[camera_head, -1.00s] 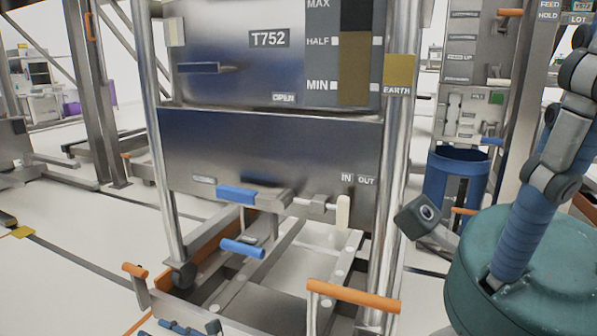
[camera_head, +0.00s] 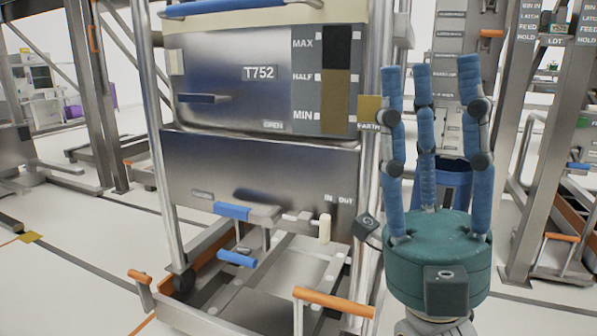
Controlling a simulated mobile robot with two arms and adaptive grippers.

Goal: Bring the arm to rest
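My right gripper (camera_head: 432,88) stands upright at the right of the head view, in front of the bin stand. Its blue fingers point up, are spread apart and hold nothing. Its round teal palm (camera_head: 440,255) hides part of the floor and the lower right of the stand. My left gripper is not in view. A steel bin marked T752 (camera_head: 235,105) sits in the metal stand (camera_head: 160,150), left of the gripper and apart from it.
An orange-handled bar (camera_head: 333,302) and a blue handle (camera_head: 237,259) stick out low on the stand. A blue container (camera_head: 455,180) is behind my fingers. Labelled posts (camera_head: 530,150) stand at the right. Open floor (camera_head: 75,260) lies at the left.

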